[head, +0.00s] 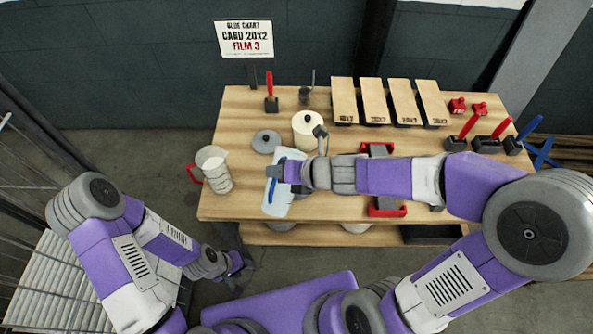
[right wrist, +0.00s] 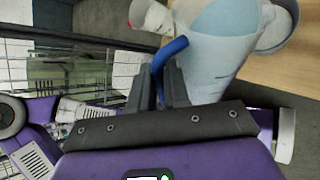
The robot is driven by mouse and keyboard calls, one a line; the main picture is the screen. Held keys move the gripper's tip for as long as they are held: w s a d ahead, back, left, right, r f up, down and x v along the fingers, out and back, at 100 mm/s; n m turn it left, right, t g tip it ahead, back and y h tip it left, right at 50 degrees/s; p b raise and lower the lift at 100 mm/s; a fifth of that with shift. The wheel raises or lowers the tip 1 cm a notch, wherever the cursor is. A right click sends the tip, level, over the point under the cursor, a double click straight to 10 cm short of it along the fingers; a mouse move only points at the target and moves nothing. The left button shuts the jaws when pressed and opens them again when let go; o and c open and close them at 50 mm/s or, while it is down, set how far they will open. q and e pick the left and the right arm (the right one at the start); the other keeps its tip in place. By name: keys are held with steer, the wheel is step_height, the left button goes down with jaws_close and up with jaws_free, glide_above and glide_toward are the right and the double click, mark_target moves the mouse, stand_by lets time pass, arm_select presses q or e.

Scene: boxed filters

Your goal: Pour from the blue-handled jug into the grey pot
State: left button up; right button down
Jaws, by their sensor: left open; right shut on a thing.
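The pale jug (head: 283,207) with a blue handle is near the table's front edge, partly hidden by my right arm in the head view. My right gripper (head: 290,173) is shut on its blue handle (right wrist: 170,55). The jug body (right wrist: 207,60) fills the top of the right wrist view, and light blue shows at its upper part. I cannot tell whether it is clear of the table. My left gripper (head: 238,270) is open and empty, low in front of the table.
A red-handled jug (head: 214,167) stands at the table's left. Boards (head: 374,102), red items and tools fill the back and right. A metal rack (head: 45,275) is at the left.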

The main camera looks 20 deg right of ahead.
steer(key=shift+w+d+m+g+y+p, duration=0.2)
steer(key=shift+w+m+g+y+p, duration=0.15)
steer(key=shift+p, duration=0.8)
stand_by(3.4)
steer(key=shift+f, duration=0.1)
stand_by(1.1)
steer(key=shift+s+a+t+b, duration=0.25)
steer(key=shift+t+b, duration=0.2)
steer(key=shift+b, duration=0.75)
steer(key=shift+s+a+r+n+t+h+b, duration=0.25)
steer(key=shift+n+h+b, duration=0.2)
steer(key=shift+b, duration=0.55)
steer(key=shift+s+f+t+b, duration=0.2)
steer(key=shift+t+b, duration=0.15)
steer(key=shift+b, duration=0.5)
steer(key=shift+s+a+n+t+h+b, duration=0.2)
steer(key=shift+n+t+h+b, duration=0.3)
steer(key=shift+b, duration=0.95)
